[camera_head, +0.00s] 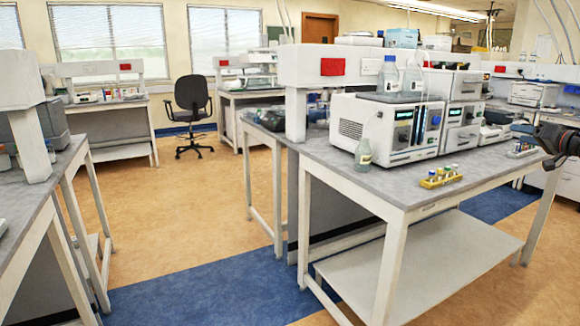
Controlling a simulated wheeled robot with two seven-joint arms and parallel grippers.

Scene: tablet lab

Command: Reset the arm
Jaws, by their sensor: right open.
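My right gripper (534,146) comes in at the right edge, dark and partly cut off by the frame. It is open and empty, above the right end of the grey-topped lab bench (385,196). My left gripper is not in view. A yellow rack (440,178) with several small capped vials stands on the bench near its front edge, to the left of my right gripper and apart from it.
A white instrument (400,125) stands on the bench with bottles (388,75) on top. A bottle (363,154) stands before it. Another small rack (522,149) sits near my gripper. A black chair (190,105) stands behind. The tan floor (180,220) between benches is clear.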

